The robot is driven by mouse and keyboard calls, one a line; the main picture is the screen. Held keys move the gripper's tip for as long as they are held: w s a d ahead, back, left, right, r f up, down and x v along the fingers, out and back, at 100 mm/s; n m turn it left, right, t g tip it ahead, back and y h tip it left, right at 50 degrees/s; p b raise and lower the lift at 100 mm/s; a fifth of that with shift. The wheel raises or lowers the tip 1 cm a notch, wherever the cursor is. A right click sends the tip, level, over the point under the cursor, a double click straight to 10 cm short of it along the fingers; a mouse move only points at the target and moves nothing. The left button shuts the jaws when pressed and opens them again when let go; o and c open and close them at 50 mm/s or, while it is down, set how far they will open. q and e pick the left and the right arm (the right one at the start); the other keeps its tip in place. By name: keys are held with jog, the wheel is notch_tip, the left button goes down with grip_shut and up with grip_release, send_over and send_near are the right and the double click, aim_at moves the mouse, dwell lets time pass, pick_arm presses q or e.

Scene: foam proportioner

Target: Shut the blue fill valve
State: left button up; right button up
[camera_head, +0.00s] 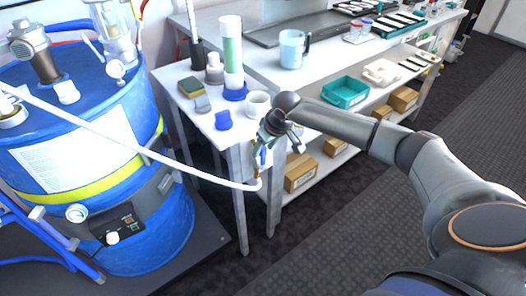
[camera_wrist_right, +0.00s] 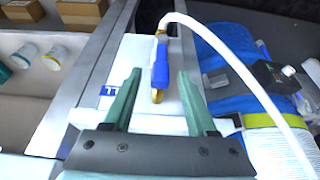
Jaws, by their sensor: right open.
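The blue fill valve (camera_wrist_right: 161,66) has a blue lever and brass ends, and a white hose (camera_wrist_right: 220,52) joins it. In the right wrist view the lever lies roughly in line with the brass fitting. In the head view the valve (camera_head: 263,157) is partly hidden by my right gripper (camera_head: 268,142), at the near end of the bench. My right gripper (camera_wrist_right: 159,74) is open, with its two green fingers on either side of the valve in the picture. I cannot tell whether they touch it. My left gripper is not in view.
A blue drum (camera_head: 165,222) with a yellow band stands at left, and the white hose crosses in front of it. The bench (camera_head: 183,73) holds a white cup (camera_head: 257,103), a tall bottle (camera_head: 232,60) and a blue jug (camera_head: 292,50). Boxes (camera_head: 301,172) sit on its lower shelf.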

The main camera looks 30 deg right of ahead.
jog(key=shift+w+f, duration=0.25)
jog(key=shift+f, duration=0.4)
grip_shut()
dwell(1.0)
